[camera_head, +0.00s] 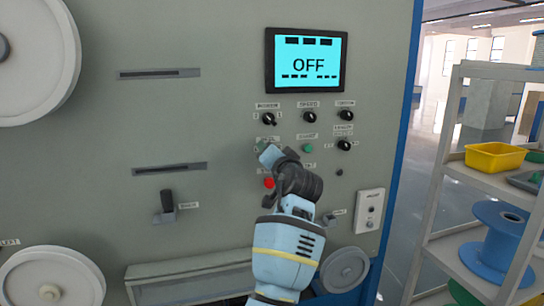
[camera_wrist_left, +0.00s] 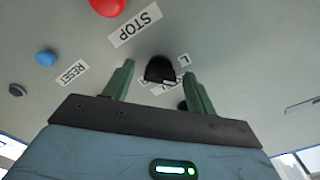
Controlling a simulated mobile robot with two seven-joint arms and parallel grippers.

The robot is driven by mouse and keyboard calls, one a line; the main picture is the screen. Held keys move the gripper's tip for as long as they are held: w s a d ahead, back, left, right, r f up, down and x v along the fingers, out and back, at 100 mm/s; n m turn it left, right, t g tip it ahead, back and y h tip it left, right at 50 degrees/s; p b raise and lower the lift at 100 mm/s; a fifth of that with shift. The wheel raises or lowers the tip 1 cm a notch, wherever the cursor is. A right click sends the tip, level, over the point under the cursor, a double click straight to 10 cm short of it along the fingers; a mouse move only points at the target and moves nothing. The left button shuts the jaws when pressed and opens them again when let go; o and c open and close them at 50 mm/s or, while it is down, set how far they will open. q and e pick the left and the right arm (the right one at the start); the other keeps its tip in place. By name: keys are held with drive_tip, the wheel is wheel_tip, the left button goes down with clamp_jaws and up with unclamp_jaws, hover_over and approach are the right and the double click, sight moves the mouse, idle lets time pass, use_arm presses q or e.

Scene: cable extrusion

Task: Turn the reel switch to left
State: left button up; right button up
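The reel switch is probably the black knob (camera_wrist_left: 160,69) between my left fingers in the left wrist view, with an "L" label beside it. Its main label is partly covered and hard to read. My left gripper (camera_wrist_left: 158,76) is open, with one green finger on each side of the knob. I cannot tell whether either finger touches it. In the head view my left gripper (camera_head: 263,149) is at the panel, below the left knob of the top row, and hides the switch. My right gripper is not in view.
A screen (camera_head: 305,62) reads "OFF". A red STOP button (camera_head: 268,183) sits just below the gripper, and a green button (camera_head: 308,148) to its right. A blue RESET button (camera_wrist_left: 46,58) shows in the wrist view. A shelf (camera_head: 462,170) with a yellow bin stands at right.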

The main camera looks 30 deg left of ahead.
use_arm(q)
drive_tip(key=v, duration=0.7)
drive_tip(key=shift+s+d, duration=0.25)
drive_tip(key=shift+d, duration=0.05)
idle(0.6)
